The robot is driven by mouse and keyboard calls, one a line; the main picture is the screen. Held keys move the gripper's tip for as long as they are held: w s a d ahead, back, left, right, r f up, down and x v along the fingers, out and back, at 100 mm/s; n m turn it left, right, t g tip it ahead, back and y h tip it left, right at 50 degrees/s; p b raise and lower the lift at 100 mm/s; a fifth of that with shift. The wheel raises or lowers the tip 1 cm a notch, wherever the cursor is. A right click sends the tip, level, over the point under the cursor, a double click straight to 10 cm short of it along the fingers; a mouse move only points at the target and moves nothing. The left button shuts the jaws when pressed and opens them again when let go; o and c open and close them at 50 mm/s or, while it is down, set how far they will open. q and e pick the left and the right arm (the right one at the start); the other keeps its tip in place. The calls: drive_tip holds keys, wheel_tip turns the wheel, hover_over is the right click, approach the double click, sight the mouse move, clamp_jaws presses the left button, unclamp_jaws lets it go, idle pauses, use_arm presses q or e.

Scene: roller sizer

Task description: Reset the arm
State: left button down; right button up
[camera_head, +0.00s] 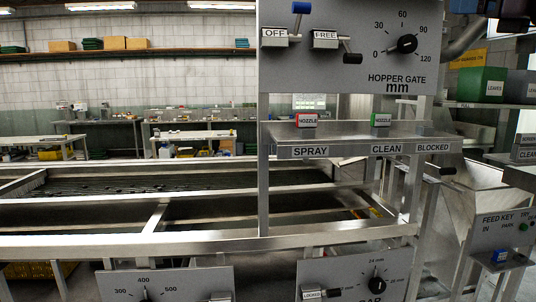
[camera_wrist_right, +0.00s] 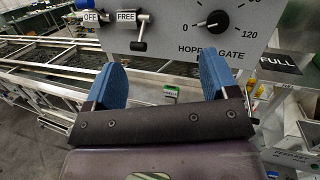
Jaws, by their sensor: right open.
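My right gripper (camera_wrist_right: 163,72) shows in the right wrist view with its two blue fingers spread wide and nothing between them. The fingers point toward the lower part of the hopper gate panel (camera_wrist_right: 165,40) and are apart from its knob and levers. In the head view, dark and blue parts that look like my right arm (camera_head: 503,10) show at the top right corner, to the right of the hopper gate panel (camera_head: 350,72); the fingertips are not clear there. My left gripper is in neither view.
A shelf marked SPRAY, CLEAN and BLOCKED (camera_head: 355,151) holds a red nozzle block (camera_head: 306,120) and a green one (camera_head: 381,120). Metal frames of the sizer (camera_head: 130,240) fill the left. A green bin (camera_head: 482,85) and a feed key panel (camera_head: 503,232) stand at the right.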

drive_tip(key=w+a+f+m+g+y, duration=0.2)
drive_tip(key=a+f+m+y, duration=0.1)
drive_tip(key=a+f+y, duration=0.55)
wheel_tip(320, 180, down, 38)
drive_tip(key=w+m+t+h, duration=0.15)
drive_tip(key=m+h, duration=0.45)
drive_tip(key=m, duration=0.6)
drive_tip(key=w+f+m+t+h, duration=0.15)
drive_tip(key=m+h, duration=0.35)
drive_tip(key=m, duration=0.7)
drive_tip(key=s+a+f+m+g+h, duration=0.15)
drive_tip(key=s+f+m, duration=0.35)
drive_tip(key=f, duration=0.6)
drive_tip(key=s+f+m+g+h, duration=0.2)
drive_tip(key=s+f+m, duration=0.2)
drive_tip(key=s+f, duration=0.45)
drive_tip(key=s+a+f+m+g+h, duration=0.1)
drive_tip(key=s+f+m+g, duration=0.3)
drive_tip(key=s+f, duration=1.3)
drive_tip(key=s, duration=0.2)
drive_tip(key=shift+s+a+f+m+g+h, duration=0.25)
drive_tip(key=shift+s+f+m+g+h, duration=0.05)
drive_tip(key=shift+s+m+g, duration=0.1)
